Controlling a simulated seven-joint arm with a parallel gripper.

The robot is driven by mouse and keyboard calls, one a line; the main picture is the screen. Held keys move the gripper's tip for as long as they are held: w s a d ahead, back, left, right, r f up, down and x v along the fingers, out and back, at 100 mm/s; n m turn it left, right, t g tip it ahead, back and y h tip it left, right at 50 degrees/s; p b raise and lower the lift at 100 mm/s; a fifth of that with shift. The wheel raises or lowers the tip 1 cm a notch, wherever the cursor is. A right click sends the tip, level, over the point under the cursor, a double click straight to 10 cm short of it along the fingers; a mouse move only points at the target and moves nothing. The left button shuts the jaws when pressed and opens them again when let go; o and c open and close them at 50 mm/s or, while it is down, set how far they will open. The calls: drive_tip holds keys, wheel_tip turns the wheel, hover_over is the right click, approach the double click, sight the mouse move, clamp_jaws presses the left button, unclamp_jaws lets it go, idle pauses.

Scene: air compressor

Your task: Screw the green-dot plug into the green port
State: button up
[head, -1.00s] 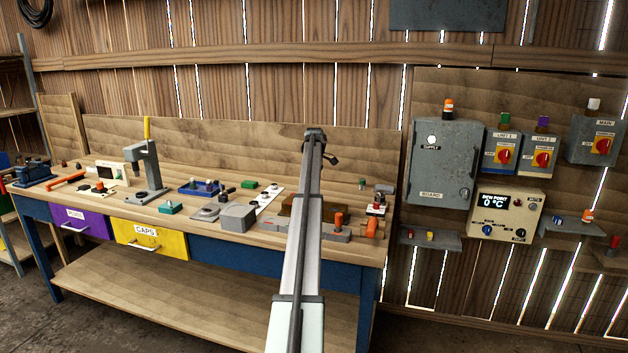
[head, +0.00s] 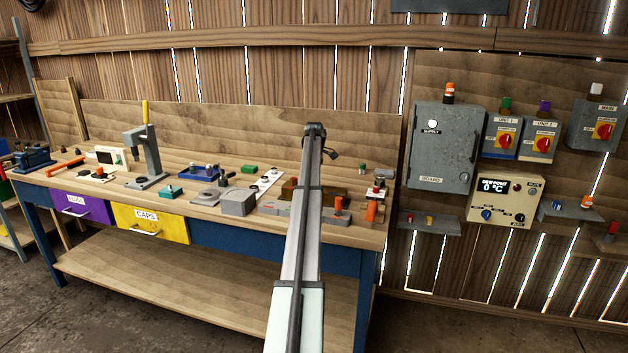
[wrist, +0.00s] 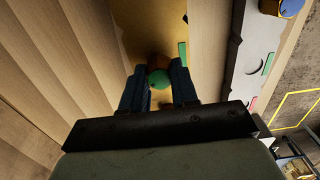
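In the wrist view my gripper (wrist: 159,76) has its two dark fingers on either side of a round green top with an orange-brown body beyond it, which looks like the green-dot plug (wrist: 158,78). The plug fills the gap between the fingertips and appears gripped. A yellow-brown surface lies behind it; whether the plug touches it cannot be told. In the head view my arm runs up the middle and hides the gripper's tips. A brown block (head: 343,190) shows partly behind the arm on the bench. I cannot make out the green port with certainty.
The wooden bench (head: 205,213) carries a press (head: 150,155), a grey box (head: 238,202) and several small parts. An orange plug (head: 371,211) stands at its right end. A supply cabinet (head: 443,150) and a dew point panel (head: 505,197) hang on the right wall.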

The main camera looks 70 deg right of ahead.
clamp_jaws()
drive_tip(key=shift+f, duration=0.1)
idle(0.3)
drive_tip(key=m, duration=0.6)
drive_tip(key=shift+f+m, duration=0.1)
drive_tip(key=shift+m, duration=0.3)
drive_tip(key=m, duration=0.5)
drive_tip(key=shift+a, duration=0.1)
drive_tip(key=m, duration=0.6)
drive_tip(key=shift+f, duration=0.1)
drive_tip(key=m, duration=1.2)
drive_tip(key=shift+a+f, duration=0.1)
